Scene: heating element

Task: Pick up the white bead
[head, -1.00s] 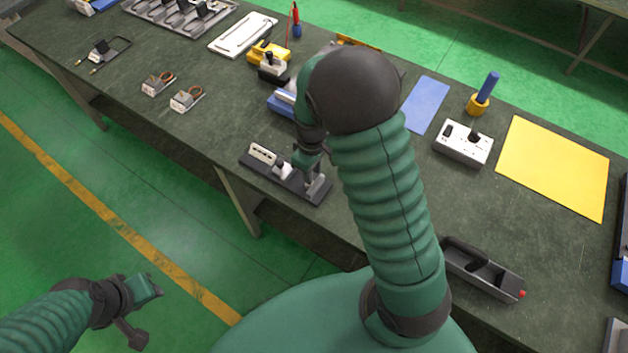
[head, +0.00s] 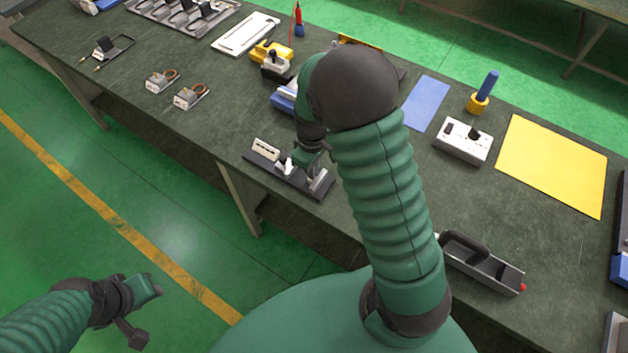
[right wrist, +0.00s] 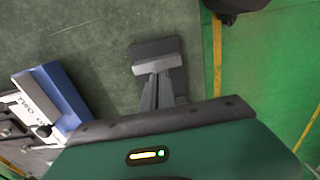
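The dark narrow stand (head: 270,170) lies near the table's front edge with a white block (head: 265,147) at its left end. A small white piece (head: 287,165) stands near its middle; I cannot tell whether it is the white bead. My right gripper (head: 306,172) is over the stand's right half, close to a grey block there. My left gripper (head: 158,290) hangs over the floor, away from the table.
A blue-sided device (right wrist: 62,95) is left of the fingers in the right wrist view. A white socket box (head: 462,141), a yellow sheet (head: 553,165) and a dark handled tray (head: 482,265) lie to the right. Two small wired parts (head: 190,96) lie to the left.

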